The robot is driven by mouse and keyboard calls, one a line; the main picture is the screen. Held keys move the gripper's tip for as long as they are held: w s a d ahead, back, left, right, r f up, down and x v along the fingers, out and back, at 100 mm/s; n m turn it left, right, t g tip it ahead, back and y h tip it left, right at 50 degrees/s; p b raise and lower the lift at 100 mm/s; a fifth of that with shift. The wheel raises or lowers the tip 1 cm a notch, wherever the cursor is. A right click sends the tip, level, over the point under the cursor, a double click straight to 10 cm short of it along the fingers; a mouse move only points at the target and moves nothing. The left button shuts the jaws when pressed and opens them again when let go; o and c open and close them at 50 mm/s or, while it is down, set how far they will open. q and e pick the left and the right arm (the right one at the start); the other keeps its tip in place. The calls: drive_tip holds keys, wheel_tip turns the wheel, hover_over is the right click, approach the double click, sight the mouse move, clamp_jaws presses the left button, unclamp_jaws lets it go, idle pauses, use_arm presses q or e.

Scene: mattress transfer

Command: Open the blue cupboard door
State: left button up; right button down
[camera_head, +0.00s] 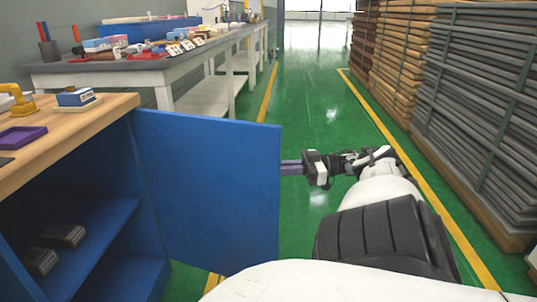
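The blue cupboard door (210,190) stands swung out from the blue cupboard, hinged at its left edge. Its free edge is toward the middle of the picture. The cupboard's inside shows at the left, with a blue shelf (95,235). My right gripper (288,167) is at the door's free edge, at about the upper third of its height. Its fingers point left and their tips meet or pass behind the edge. I cannot tell whether they grip the door. My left gripper is not in view.
Two small grey boxes (62,235) lie inside the cupboard. Its wooden top (75,130) holds a yellow tool and a purple tray (22,137). A grey workbench (120,75) stands behind. Stacked panels (480,110) line the right. The green floor aisle (315,90) is clear.

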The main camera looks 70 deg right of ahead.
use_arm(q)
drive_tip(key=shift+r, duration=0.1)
use_arm(e)
drive_tip(key=shift+w+r, duration=0.3)
drive_tip(key=shift+r, duration=0.1)
drive_tip(key=c, duration=1.8)
unclamp_jaws()
drive_tip(key=shift+f, duration=0.1)
drive_tip(key=shift+c, duration=0.2)
drive_tip(key=shift+s+f, duration=0.1)
drive_tip(key=shift+s, duration=0.1)
